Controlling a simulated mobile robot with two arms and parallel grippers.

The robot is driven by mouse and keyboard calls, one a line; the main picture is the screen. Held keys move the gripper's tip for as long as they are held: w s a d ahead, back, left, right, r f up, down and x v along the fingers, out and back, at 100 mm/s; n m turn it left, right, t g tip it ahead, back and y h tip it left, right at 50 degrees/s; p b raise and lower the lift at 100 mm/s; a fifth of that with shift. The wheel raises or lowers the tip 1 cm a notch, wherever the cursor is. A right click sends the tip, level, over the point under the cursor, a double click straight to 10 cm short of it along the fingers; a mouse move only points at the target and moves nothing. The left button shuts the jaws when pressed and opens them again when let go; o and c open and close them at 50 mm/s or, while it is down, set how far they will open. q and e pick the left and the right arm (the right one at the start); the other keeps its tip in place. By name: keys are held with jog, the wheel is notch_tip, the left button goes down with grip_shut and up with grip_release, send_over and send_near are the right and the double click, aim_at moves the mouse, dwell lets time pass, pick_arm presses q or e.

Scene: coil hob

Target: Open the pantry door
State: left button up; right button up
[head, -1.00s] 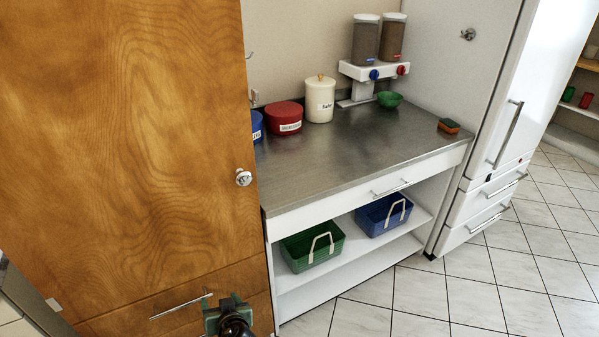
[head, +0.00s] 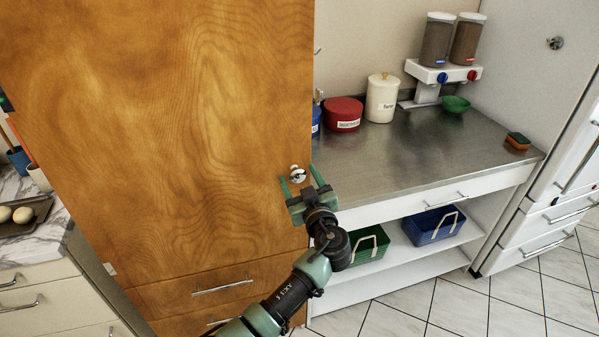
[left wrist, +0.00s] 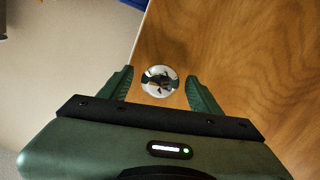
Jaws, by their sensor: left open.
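The pantry door (head: 170,130) is a tall wooden panel, shut, filling the left of the head view. Its round metal knob (head: 298,173) sits near the door's right edge. My left gripper (head: 300,178) is open in front of the knob, with one green finger on each side of it. In the left wrist view the shiny knob (left wrist: 159,81) shows between the two spread fingertips (left wrist: 160,84), apart from both fingers. The bare wood of the door (left wrist: 235,60) fills the right of that view. My right gripper is in neither view.
A metal counter (head: 430,150) with canisters and a dispenser stands right of the door. Below it are a green basket (head: 368,246) and a blue basket (head: 434,226). A wooden drawer (head: 222,286) with a bar handle lies under the door. Tiled floor is clear at the lower right.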

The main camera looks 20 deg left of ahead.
pick_arm(q)
jog(key=shift+w+a, duration=0.25)
jog(key=shift+w, duration=0.1)
grip_shut()
jog(key=shift+s+d+f, duration=0.1)
jog(key=shift+d, duration=0.05)
